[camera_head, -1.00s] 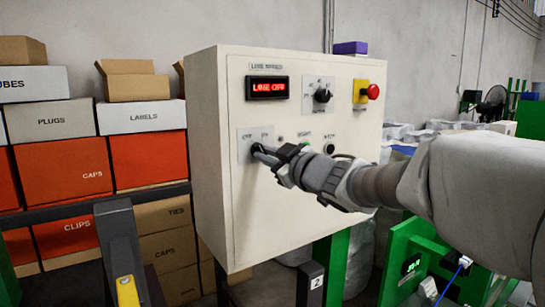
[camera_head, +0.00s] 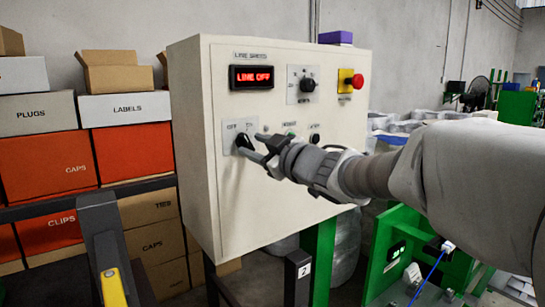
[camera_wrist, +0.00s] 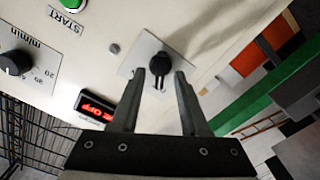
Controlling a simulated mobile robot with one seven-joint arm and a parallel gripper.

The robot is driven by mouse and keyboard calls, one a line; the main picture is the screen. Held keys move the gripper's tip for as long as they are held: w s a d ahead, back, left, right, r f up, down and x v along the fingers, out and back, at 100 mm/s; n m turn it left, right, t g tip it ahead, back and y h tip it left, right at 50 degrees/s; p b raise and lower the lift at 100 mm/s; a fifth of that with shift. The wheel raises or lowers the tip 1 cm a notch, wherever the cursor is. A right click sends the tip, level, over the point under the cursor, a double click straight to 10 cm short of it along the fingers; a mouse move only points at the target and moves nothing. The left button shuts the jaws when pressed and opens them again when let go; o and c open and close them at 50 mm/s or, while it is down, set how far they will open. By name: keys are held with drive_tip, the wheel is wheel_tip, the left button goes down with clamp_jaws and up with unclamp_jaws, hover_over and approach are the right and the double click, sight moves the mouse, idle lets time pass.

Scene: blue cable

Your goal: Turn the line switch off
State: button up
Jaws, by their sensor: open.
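The line switch (camera_head: 242,141) is a black rotary knob on a grey plate marked OFF and, less clearly, ON, at the left of the white control panel (camera_head: 262,205). The red display (camera_head: 251,77) above it reads LINE OFF. My gripper (camera_head: 252,146) is open in front of the switch, its two fingers spread and empty. In the wrist view the knob (camera_wrist: 158,68) shows between and just beyond the fingertips (camera_wrist: 160,73), with a gap on each side. I cannot tell the knob's exact angle in the head view.
A black dial (camera_head: 308,85) and a red stop button (camera_head: 357,81) on yellow sit higher on the panel. Small buttons, one green (camera_head: 291,135), are right of the switch, close to my gripper. Boxes (camera_head: 124,107) are stacked at the left.

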drive_tip(key=v, duration=1.6)
drive_tip(key=shift+p, duration=0.3)
drive_tip(key=s+d+f+m+g+h, duration=0.1)
drive_tip(key=s+d+f+m+h, duration=0.1)
drive_tip(key=d+f+m+h, duration=0.3)
drive_tip(key=s+d+f+m+h, duration=0.1)
drive_tip(key=d+f+m+h, duration=0.1)
drive_tip(key=d+m+h, duration=0.45)
drive_tip(key=s+a+f+g, duration=0.2)
drive_tip(key=s+f+g, duration=0.2)
drive_tip(key=s+f, duration=0.2)
drive_tip(key=s+a+f+m+g+y, duration=0.1)
drive_tip(key=s+a+f+g, duration=0.2)
drive_tip(key=s+f, duration=0.4)
drive_tip(key=shift+s+g, duration=0.7)
drive_tip(key=shift+s, duration=0.3)
